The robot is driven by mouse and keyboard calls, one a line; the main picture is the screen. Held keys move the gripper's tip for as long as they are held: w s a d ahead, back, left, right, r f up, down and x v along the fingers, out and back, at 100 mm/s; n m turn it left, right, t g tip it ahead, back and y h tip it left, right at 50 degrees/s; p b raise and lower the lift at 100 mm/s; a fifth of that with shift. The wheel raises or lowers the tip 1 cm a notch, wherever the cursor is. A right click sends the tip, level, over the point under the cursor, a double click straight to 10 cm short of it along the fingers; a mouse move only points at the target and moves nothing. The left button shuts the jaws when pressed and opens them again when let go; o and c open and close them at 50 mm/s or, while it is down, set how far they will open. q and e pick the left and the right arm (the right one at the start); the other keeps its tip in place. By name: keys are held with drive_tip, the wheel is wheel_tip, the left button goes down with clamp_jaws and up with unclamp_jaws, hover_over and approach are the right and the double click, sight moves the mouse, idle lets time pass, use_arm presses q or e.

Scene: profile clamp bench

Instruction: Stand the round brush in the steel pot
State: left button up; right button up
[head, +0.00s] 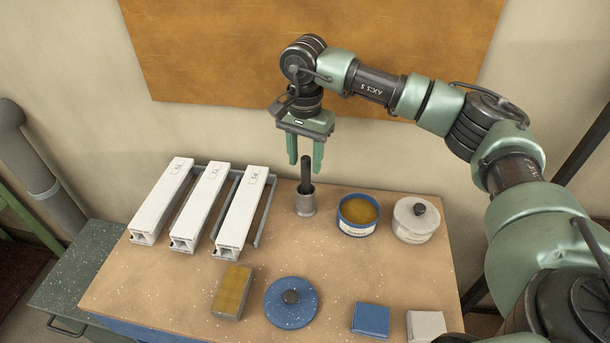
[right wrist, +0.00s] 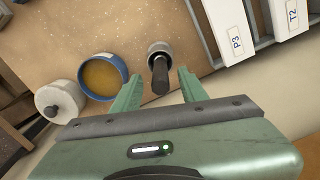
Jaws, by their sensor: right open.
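The steel pot (head: 305,204) stands on the bench near its back edge. The round brush stands in it, its dark handle (head: 305,172) pointing up with a slight lean; its lower end is hidden inside the pot. My right gripper (head: 305,168) is open and empty just above, its green fingers apart on either side of the handle's top in the head view. In the right wrist view the handle (right wrist: 160,76) rises from the pot (right wrist: 161,49) between the open fingertips (right wrist: 157,80), touching neither. My left gripper is not in view.
Right of the pot stand an open blue tin (head: 350,226) and a white lidded pot (head: 416,222). White profiles (head: 212,205) lie in a rack at left. A sponge block (head: 232,292), blue lid (head: 291,303) and blue block (head: 371,320) lie in front.

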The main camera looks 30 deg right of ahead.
wheel_tip(320, 180, up, 7)
drive_tip(key=shift+f+b, duration=0.1)
drive_tip(key=shift+b, duration=0.5)
drive_tip(key=shift+s+f, duration=0.1)
